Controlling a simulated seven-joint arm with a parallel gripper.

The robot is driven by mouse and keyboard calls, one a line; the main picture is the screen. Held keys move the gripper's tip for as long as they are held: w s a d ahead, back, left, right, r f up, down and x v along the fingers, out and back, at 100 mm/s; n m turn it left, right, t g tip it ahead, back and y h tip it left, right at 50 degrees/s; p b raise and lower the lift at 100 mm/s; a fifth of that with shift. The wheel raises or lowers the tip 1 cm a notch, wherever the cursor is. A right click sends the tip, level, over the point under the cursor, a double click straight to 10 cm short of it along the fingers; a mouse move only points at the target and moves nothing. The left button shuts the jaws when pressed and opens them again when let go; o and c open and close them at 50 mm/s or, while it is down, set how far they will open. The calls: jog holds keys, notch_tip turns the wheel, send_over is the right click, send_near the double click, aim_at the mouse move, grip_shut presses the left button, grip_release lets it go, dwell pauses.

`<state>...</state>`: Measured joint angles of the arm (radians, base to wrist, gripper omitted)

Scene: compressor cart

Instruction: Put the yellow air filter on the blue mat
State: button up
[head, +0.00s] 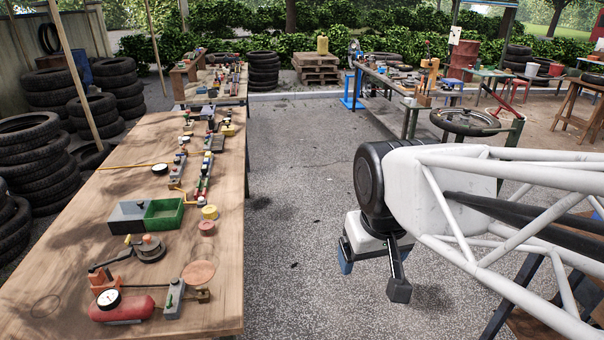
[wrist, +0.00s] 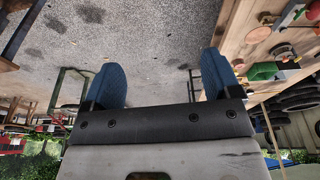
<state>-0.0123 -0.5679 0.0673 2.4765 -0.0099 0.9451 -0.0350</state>
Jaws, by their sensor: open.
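A small yellow round part (head: 209,212), which looks like the yellow air filter, sits on the long wooden table at the left, near its right edge. My gripper (head: 372,272) hangs over the paved floor to the right of that table, well apart from the yellow part. Its two blue-padded fingers are spread with nothing between them, as the wrist view also shows (wrist: 163,78).
The wooden table (head: 75,235) also holds a reddish round part (head: 206,228), a green open bin (head: 164,214), a red cylinder with a gauge (head: 122,310) and a copper disc (head: 198,272). Stacked tyres (head: 35,155) stand at the left. Paved floor between the tables is clear.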

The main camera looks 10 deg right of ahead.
jog(key=shift+s+d+f+m, duration=0.15)
jog(key=shift+s+f, duration=0.1)
jog(key=shift+s, duration=0.35)
jog(key=shift+s+d+f+m, duration=0.1)
jog(key=shift+s+f, duration=0.2)
jog(key=shift+s, duration=0.25)
jog(key=shift+s+d+f+m, duration=0.15)
jog(key=shift+s+f, duration=0.1)
jog(key=shift+s, duration=0.35)
